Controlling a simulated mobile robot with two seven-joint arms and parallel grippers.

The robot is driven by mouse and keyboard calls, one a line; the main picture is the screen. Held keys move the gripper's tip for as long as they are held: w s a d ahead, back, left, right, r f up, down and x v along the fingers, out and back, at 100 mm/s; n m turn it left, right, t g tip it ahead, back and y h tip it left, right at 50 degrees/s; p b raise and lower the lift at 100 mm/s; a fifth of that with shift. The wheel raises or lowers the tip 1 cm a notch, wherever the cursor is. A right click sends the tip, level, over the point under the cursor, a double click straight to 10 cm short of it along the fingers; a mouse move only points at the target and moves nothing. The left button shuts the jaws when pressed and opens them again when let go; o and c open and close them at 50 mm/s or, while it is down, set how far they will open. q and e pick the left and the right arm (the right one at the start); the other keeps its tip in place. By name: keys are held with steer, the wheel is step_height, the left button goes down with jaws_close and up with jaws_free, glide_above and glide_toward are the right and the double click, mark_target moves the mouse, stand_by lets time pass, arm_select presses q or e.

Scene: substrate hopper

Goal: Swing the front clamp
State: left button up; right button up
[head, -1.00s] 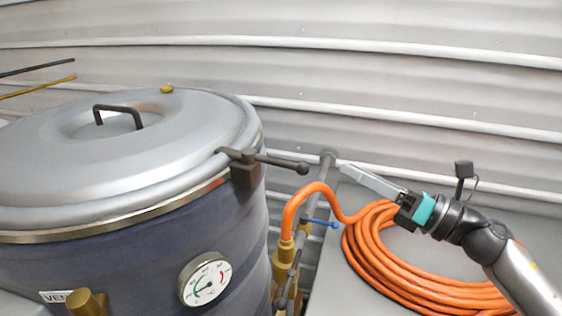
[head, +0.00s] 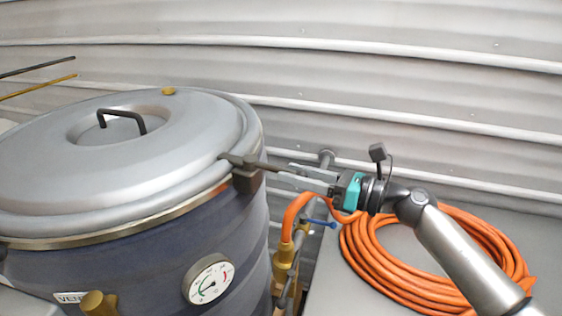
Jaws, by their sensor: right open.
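The one clamp in view (head: 246,179) is a dark metal block at the rim of the grey lid (head: 75,170), on the right side of the dark blue drum (head: 150,255). Its dark handle (head: 270,166) sticks out to the right. My right gripper (head: 285,173) is open, with its two grey fingers pointing left at the handle. The handle's outer end is hidden at the fingers. I cannot tell whether they touch it. My left gripper is not in view.
An orange hose (head: 440,280) lies coiled on a grey surface to the right, under my right arm. A brass fitting (head: 285,257) and a blue lever (head: 322,223) sit below the gripper. A round gauge (head: 209,279) is on the drum. A corrugated wall stands behind.

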mark_target(257, 164)
steer(key=shift+p+x, duration=0.3)
steer(key=shift+x, duration=1.45)
steer(key=shift+c, duration=0.3)
jaws_close()
